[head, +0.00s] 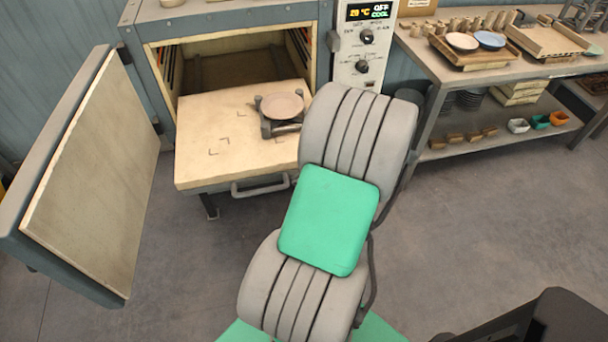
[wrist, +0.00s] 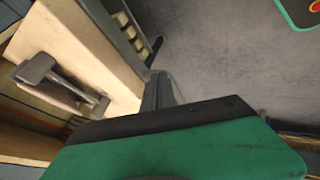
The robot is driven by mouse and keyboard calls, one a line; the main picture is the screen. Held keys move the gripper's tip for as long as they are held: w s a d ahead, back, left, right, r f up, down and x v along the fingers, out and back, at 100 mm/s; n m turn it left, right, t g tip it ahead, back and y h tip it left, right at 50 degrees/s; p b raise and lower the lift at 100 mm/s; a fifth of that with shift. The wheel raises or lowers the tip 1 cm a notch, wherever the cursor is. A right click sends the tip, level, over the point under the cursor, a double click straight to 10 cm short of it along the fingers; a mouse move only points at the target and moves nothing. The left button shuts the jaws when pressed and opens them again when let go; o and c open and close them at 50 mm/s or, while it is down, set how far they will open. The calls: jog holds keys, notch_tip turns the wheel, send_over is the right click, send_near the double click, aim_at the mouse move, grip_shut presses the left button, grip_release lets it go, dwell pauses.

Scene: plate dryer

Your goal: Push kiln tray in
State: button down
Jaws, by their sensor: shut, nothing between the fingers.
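The kiln tray (head: 232,130) is a cream slab extending out of the open kiln (head: 225,20), with a grey handle (head: 250,190) on its front edge. A pinkish plate (head: 283,105) rests on a small dark stand (head: 270,129) on the tray's right side. My arm covers the tray's right edge in the head view, and my gripper is hidden there. In the wrist view my gripper (wrist: 160,92) is shut and empty, with a pale slab face (wrist: 85,40) to its left. A grey bar-like fitting shows against the pale surface; I cannot tell whether it is the handle or the stand.
The kiln door (head: 95,180) stands wide open at the left. A control panel (head: 366,40) is right of the opening and reads COOL. A workbench (head: 455,78) with plates and trays stands at the right. The floor (head: 470,220) before it is clear.

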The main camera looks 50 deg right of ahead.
aim_at(288, 173)
jog(key=shift+w+d+f+p, duration=0.15)
jog(key=shift+w+d, duration=0.2)
jog(key=shift+w, duration=0.3)
jog(key=shift+w+d+f+p, duration=0.1)
jog(key=shift+w+d, duration=0.25)
jog(key=shift+w, duration=0.25)
jog(key=shift+w+d+f+p, duration=0.15)
jog(key=shift+w+d, duration=0.2)
jog(key=shift+w, duration=0.3)
jog(key=shift+r, duration=0.1)
